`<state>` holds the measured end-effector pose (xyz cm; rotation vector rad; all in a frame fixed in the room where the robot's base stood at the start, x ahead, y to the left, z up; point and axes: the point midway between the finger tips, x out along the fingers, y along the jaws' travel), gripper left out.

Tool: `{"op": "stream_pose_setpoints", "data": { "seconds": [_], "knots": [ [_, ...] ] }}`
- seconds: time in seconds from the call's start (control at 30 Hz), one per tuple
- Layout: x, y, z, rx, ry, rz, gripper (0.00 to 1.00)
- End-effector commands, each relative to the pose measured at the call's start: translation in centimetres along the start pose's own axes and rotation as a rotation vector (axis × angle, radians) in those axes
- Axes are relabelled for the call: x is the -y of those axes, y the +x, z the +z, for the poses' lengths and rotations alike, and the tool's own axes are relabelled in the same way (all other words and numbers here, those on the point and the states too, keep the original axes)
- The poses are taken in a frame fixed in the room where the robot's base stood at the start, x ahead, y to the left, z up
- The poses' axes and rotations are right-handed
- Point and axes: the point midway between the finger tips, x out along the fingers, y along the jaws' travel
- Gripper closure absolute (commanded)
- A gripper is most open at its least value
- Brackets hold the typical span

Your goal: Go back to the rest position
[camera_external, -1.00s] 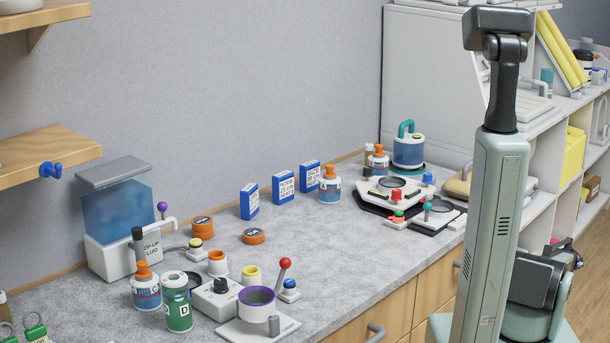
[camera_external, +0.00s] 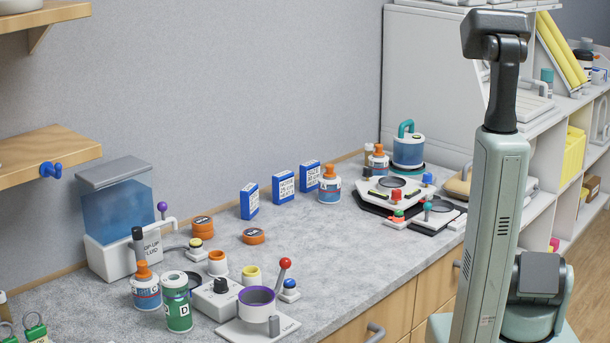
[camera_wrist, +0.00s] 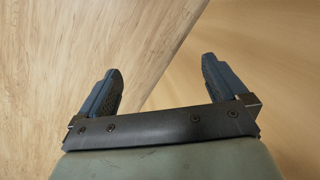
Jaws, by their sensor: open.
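My gripper (camera_wrist: 160,88) shows in the wrist view with its two dark fingers spread apart and nothing between them. Behind the fingers are a pale wood-grain surface and a plain tan surface, meeting along a slanting edge. In the external view my arm stands upright at the right, in front of the counter. The fingers cannot be made out in that view.
The grey counter (camera_external: 345,240) holds bottles, blue boxes (camera_external: 284,187), a water tank (camera_external: 118,215), a purple-rimmed cup with a red-knobbed lever (camera_external: 284,264), and a white device (camera_external: 388,192). A shelf unit (camera_external: 545,160) stands behind my arm. The counter's middle is clear.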

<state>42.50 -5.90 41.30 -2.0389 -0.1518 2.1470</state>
Motion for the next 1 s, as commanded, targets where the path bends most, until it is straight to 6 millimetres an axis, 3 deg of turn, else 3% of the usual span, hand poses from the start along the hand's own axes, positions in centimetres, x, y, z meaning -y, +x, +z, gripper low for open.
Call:
{"op": "stream_pose_setpoints", "data": {
  "seconds": [0.03, 0.2, 0.4, 0.5, 1.0],
  "knots": [
    [1.4, 0.3, 2.5, 0.069, -0.009, 0.007, 0.00],
    [4.0, 0.9, 9.8, 0.293, -0.005, 0.066, 0.00],
    [5.0, 0.4, 15.7, 0.470, 0.005, 0.158, 0.00],
    [5.0, 0.2, 16.9, 0.508, 0.008, 0.184, 0.00],
    [5.0, 0.2, 16.9, 0.508, 0.008, 0.184, 0.00]
  ]
}}
